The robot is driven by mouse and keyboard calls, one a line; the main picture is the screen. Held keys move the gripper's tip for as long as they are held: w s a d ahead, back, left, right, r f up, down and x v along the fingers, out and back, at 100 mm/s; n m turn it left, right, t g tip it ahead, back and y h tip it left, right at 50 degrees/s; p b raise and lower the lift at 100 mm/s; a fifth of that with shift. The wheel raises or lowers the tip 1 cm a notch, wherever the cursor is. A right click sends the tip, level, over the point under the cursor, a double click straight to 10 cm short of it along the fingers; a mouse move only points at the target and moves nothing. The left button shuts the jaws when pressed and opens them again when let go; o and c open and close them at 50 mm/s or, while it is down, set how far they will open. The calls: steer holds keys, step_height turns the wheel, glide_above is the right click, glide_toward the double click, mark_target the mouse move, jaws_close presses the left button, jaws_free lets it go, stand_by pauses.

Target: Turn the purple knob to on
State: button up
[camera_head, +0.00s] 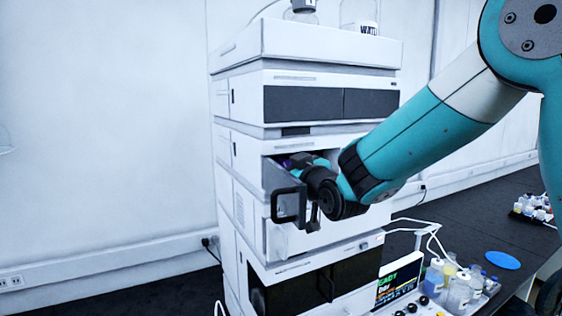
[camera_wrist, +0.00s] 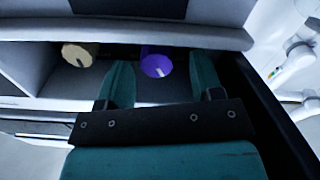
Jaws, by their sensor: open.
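The purple knob (camera_wrist: 156,66) is a round disc with a pale mark, set in an open compartment of the white instrument stack. In the wrist view it lies between and just beyond the two teal fingers of my gripper (camera_wrist: 160,82). The fingers stand apart on either side of it, and I cannot tell whether either touches it. In the head view my gripper reaches into the stack's middle compartment, and a small patch of purple (camera_head: 284,162) shows beside it. Most of the knob is hidden there by the wrist.
A tan knob (camera_wrist: 79,54) sits left of the purple one. A dark door with a handle (camera_head: 289,205) hangs open beside the wrist. The stack (camera_head: 305,45) carries bottles on top.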

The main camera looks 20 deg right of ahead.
steer(key=shift+w+d, duration=0.1)
steer(key=shift+w, duration=0.15)
steer(key=c, duration=0.9)
steer(key=shift+f+m+b, duration=0.25)
steer(key=shift+m+b, duration=0.15)
steer(key=shift+b, duration=0.5)
steer(key=m+b, duration=0.1)
steer(key=b, duration=0.2)
steer(key=shift+f+m, duration=0.1)
steer(key=shift+m, duration=0.3)
steer(key=shift+m+b, duration=0.7)
steer(key=shift+b, duration=0.25)
steer(key=shift+r+m, duration=0.35)
steer(key=shift+m, duration=0.05)
steer(key=o, duration=0.9)
